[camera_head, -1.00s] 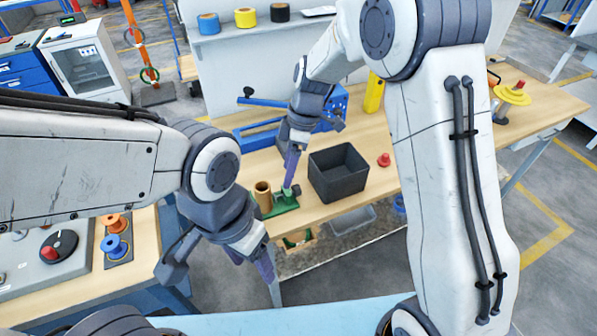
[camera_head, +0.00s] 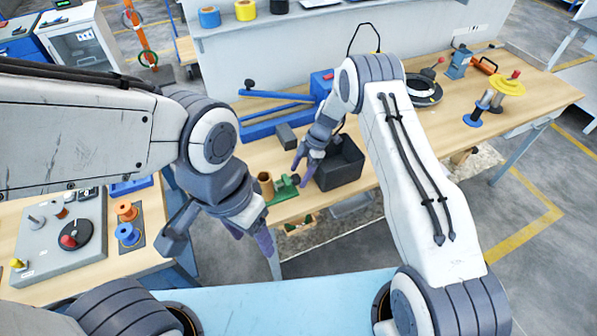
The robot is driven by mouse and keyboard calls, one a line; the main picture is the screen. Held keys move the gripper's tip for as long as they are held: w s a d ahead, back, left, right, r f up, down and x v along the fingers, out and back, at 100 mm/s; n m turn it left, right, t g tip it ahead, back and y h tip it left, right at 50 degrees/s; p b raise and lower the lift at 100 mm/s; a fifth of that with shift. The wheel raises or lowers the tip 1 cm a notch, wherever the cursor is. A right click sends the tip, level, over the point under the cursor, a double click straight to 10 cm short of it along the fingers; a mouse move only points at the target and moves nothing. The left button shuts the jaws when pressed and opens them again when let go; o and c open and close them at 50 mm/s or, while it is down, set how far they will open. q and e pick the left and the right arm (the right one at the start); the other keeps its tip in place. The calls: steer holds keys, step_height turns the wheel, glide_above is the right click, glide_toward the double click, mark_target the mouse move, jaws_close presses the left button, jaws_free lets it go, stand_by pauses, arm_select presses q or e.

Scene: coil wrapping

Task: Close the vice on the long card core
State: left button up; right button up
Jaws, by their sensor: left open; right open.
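The green vice (camera_head: 285,189) sits at the near edge of the wooden bench. The brown card core (camera_head: 266,186) stands upright at the vice's left end. Whether the jaws touch it is too small to tell. My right gripper (camera_head: 303,167) is open, just above and right of the vice, in front of the dark box; I see nothing between its fingers. My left gripper (camera_head: 254,240) is open and empty, nearer to me, in front of the bench edge and below the core in the picture.
A dark open box (camera_head: 340,170) stands right of the vice. A grey block (camera_head: 286,137) and a blue long-armed tool (camera_head: 270,122) lie behind. Spools stand at the bench's right end, near a yellow-topped stand (camera_head: 507,86). A side bench (camera_head: 30,285) at left holds a grey panel.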

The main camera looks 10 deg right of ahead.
steer(key=shift+x, duration=0.8)
jaws_close()
steer(key=g+b, duration=0.1)
steer(key=b, duration=0.2)
steer(key=g+b, duration=0.1)
steer(key=b, duration=0.2)
steer(key=shift+w+a+f+h, duration=0.15)
steer(key=shift+w+f+h, duration=0.15)
steer(key=shift+h, duration=0.1)
steer(key=shift+r+b, duration=0.1)
steer(key=shift+b, duration=0.4)
steer(key=shift+s+r+m, duration=0.1)
steer(key=shift+r+m, duration=0.1)
steer(key=shift+m, duration=0.1)
jaws_free()
